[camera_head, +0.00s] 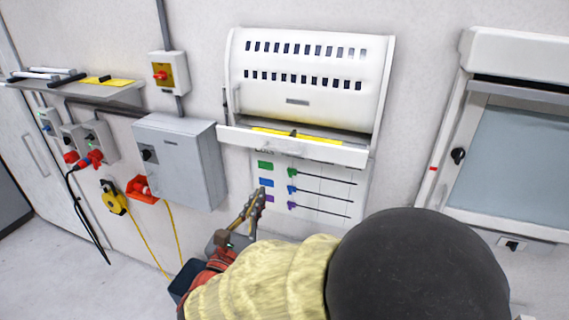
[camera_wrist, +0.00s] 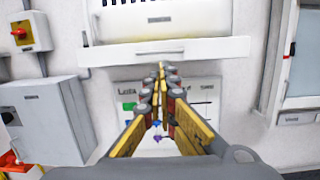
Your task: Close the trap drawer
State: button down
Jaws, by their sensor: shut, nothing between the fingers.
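The trap drawer (camera_head: 292,148) is a white tray at the bottom of a white slotted wall cabinet (camera_head: 300,95). It stands out from the cabinet, and a yellow strip with a dark piece shows inside, so it is open. In the wrist view its front (camera_wrist: 200,47) crosses the upper middle, with a small handle slot. My gripper (camera_head: 259,195) is shut and empty, in front of the wall and below the drawer front, slightly left of its middle. In the wrist view the fingertips (camera_wrist: 160,68) appear just under the drawer's lower edge; I cannot tell whether they touch.
A chart with coloured marks (camera_head: 325,190) is on the wall below the drawer. A grey box (camera_head: 180,160) is to the left, with red plugs and a yellow cable. A glass-fronted cabinet (camera_head: 515,150) is at the right. My arm covers the lower middle.

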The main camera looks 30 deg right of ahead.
jog(key=p, duration=0.4)
send_near(292, 140)
jog(key=w+d+f, duration=0.1)
jog(key=w, duration=0.2)
jog(key=shift+w+d, duration=0.15)
jog(key=shift+w, duration=0.1)
jog(key=shift+f, duration=0.1)
jog(key=b+x, duration=0.1)
jog(key=x, duration=0.2)
jog(key=f+b+x, duration=0.1)
jog(key=b+x, duration=0.1)
jog(key=x, duration=0.2)
jog(key=f+b+x, duration=0.1)
jog(key=x, duration=0.2)
jog(key=shift+w+d+f+b, duration=0.2)
jog(key=shift+d+b, duration=0.1)
jog(key=shift+d, duration=0.2)
jog(key=shift+w+d+r, duration=0.25)
jog(key=shift+w+d, duration=0.1)
jog(key=shift+d, duration=0.05)
jog(key=shift+r, duration=0.1)
jog(key=shift+a, duration=0.1)
